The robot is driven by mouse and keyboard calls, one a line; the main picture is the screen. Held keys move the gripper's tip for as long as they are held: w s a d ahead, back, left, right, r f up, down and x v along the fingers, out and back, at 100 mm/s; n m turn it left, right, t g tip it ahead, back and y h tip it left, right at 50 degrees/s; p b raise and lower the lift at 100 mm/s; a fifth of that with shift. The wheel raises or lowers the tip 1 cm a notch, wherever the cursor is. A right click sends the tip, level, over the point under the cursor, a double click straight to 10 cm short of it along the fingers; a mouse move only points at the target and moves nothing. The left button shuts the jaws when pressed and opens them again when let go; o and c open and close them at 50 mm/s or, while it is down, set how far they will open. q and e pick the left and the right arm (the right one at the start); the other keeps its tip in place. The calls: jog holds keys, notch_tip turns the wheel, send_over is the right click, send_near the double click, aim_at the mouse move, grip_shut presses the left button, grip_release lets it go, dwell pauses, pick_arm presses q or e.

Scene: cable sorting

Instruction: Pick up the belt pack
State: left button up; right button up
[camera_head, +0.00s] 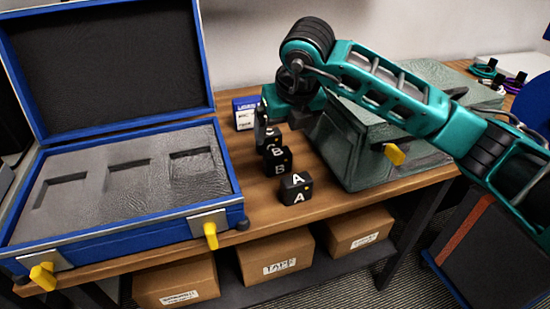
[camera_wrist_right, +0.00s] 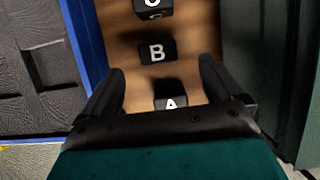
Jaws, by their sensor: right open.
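Three small black belt packs stand in a row on the wooden table. Pack A (camera_head: 296,188) is nearest, pack B (camera_head: 277,161) is behind it, and pack C (camera_head: 268,138) is farthest and partly hidden by my right gripper (camera_head: 283,118). Pack B (camera_wrist_right: 157,52) shows beyond the fingertips, pack C (camera_wrist_right: 153,9) is cut by the top edge, and pack A (camera_wrist_right: 170,103) is partly hidden by the gripper body. My left gripper is out of view.
An open blue case (camera_head: 150,220) with grey foam and three empty recesses stands left of the packs. A grey-green case (camera_head: 375,165) stands close on their right. A small blue-and-white box (camera_head: 246,113) is behind. Cardboard boxes (camera_head: 275,258) sit on the shelf below.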

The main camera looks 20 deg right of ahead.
aim_at(277, 152)
jog(key=x, duration=0.5)
jog(key=shift+s+f, duration=0.1)
jog(key=shift+f, duration=0.05)
jog(key=shift+a+b+x, duration=0.2)
jog(key=shift+b+x, duration=0.35)
jog(key=shift+x, duration=2.15)
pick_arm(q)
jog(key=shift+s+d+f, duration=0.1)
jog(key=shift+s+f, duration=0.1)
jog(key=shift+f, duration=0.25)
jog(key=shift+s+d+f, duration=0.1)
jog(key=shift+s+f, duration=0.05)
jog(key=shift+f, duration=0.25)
pick_arm(e)
jog(key=shift+s, duration=0.15)
jog(key=shift+c, duration=0.2)
jog(key=c, duration=1.1)
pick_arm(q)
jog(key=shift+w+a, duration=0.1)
